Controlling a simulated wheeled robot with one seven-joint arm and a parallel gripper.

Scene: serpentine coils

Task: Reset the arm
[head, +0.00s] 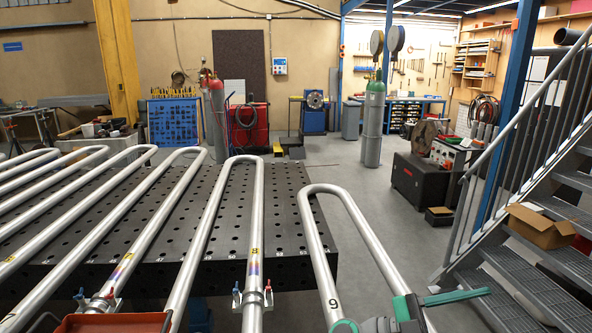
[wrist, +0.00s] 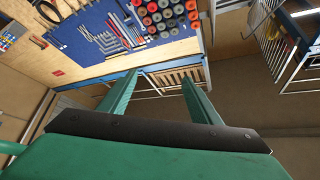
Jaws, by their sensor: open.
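My gripper (wrist: 160,78) shows in the wrist view with its two green fingers spread apart and nothing between them. In the head view my gripper (head: 468,297) is at the bottom right, with a green finger pointing right toward the stairs. It is to the right of the silver pipe coil (head: 318,235) marked 9. The rest of my arm is mostly cut off by the lower edge.
Metal stairs (head: 520,285) with an open cardboard box (head: 541,226) stand at right. Grey floor (head: 372,205) between is clear.

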